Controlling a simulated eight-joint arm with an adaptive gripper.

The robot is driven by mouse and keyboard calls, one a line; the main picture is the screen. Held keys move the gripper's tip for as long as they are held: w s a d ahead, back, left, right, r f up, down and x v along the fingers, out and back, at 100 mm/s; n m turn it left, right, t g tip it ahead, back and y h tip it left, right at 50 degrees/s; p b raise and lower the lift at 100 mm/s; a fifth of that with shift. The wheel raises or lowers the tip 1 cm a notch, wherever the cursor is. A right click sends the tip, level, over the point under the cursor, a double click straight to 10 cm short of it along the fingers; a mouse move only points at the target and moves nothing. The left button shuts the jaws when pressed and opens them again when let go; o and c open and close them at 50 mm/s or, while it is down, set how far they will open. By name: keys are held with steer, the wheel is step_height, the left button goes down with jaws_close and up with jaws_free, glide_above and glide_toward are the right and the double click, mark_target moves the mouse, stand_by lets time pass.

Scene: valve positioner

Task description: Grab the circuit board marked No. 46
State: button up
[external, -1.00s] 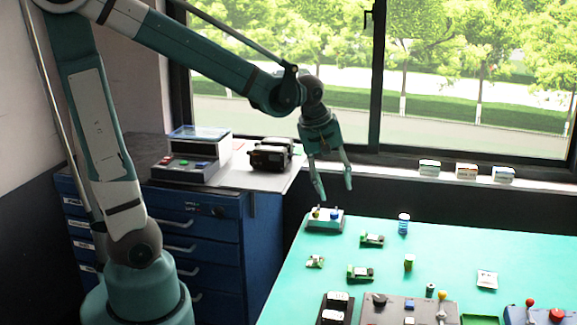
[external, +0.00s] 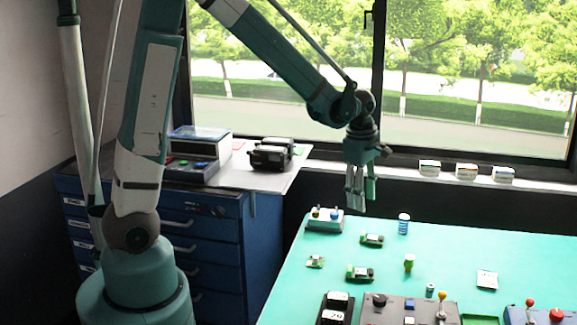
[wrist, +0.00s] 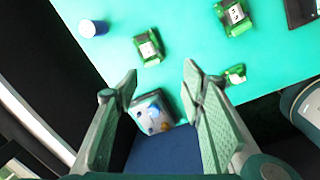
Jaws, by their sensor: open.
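Three green circuit boards lie on the teal table: one (external: 371,240) near the far edge, one (external: 360,274) nearer the front, and a smaller one (external: 315,261) to the left. They also show in the wrist view, as a board at upper middle (wrist: 148,48), one at the top right (wrist: 233,16) and the small one at right (wrist: 236,74). White labels show on the two larger boards, but I cannot read No. 46 on any. My gripper (external: 360,205) is open and empty above the table's far-left part; its fingers (wrist: 160,84) are spread in the wrist view.
A grey box with coloured knobs (external: 325,220) sits at the table's far-left corner, seen between my fingers in the wrist view (wrist: 155,114). A blue-and-white cylinder (external: 404,224), a green cylinder (external: 409,263) and a control panel (external: 408,312) are also on the table.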

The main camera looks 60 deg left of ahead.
mark_target(372, 236)
steer(key=w+f+n, duration=0.1)
steer(key=f, duration=0.1)
steer(key=w+f+n+g+p, duration=0.1)
steer(key=w+f+n, duration=0.1)
steer(key=w+f+n+p, duration=0.1)
steer(key=f, duration=0.1)
steer(key=shift+w+d+f+n, duration=0.15)
steer(key=shift+w+f+n, duration=0.2)
steer(key=shift+w+n, duration=0.05)
steer(key=shift+f, duration=0.15)
steer(key=shift+f, duration=1.2)
steer(key=shift+w+f+b, duration=0.1)
steer(key=shift+f+b, duration=0.6)
steer(key=shift+f, duration=1.9)
